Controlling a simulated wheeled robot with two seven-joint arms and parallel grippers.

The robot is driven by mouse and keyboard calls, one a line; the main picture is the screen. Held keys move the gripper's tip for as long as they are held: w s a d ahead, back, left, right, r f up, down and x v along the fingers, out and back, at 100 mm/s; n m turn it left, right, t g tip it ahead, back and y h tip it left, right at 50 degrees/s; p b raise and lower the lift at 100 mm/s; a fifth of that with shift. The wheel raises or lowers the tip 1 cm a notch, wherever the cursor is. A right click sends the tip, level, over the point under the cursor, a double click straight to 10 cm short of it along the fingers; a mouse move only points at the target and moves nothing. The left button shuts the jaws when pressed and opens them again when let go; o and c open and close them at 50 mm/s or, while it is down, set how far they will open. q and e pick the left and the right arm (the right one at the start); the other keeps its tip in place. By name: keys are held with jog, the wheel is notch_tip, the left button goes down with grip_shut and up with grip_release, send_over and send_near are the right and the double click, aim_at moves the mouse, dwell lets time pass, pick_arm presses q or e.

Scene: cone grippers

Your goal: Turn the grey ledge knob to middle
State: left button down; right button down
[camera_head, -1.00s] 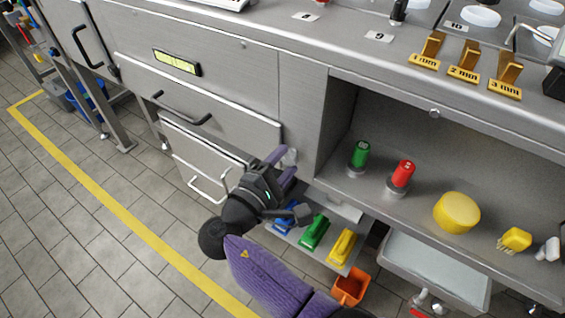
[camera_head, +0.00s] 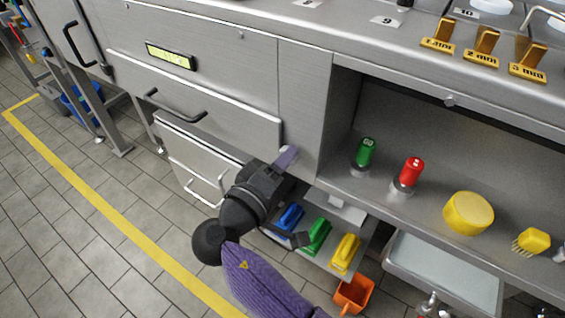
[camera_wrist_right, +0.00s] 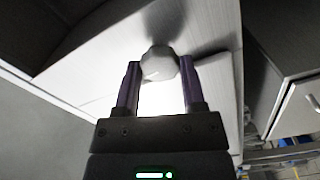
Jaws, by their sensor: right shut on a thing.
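The grey ledge knob (camera_wrist_right: 159,64) shows in the right wrist view as a pale, faceted knob with a thin mark on its face. My right gripper (camera_wrist_right: 159,80) has its two purple fingers on either side of the knob and is shut on it. In the head view the right gripper (camera_head: 288,158) is at the steel panel below the counter, and its fingers hide most of the knob. I cannot tell the knob's exact angle. My left gripper is not in view.
A shelf right of the gripper holds a green-capped item (camera_head: 365,152), a red-capped item (camera_head: 410,172) and a yellow round tub (camera_head: 468,213). Blue, green and yellow brushes (camera_head: 345,252) lie on a lower shelf below the gripper. A drawer handle (camera_head: 175,108) juts out at left.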

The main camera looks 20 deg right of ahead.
jog(key=shift+m, duration=0.6)
jog(key=shift+f, duration=0.1)
jog(key=shift+c, duration=0.8)
grip_release()
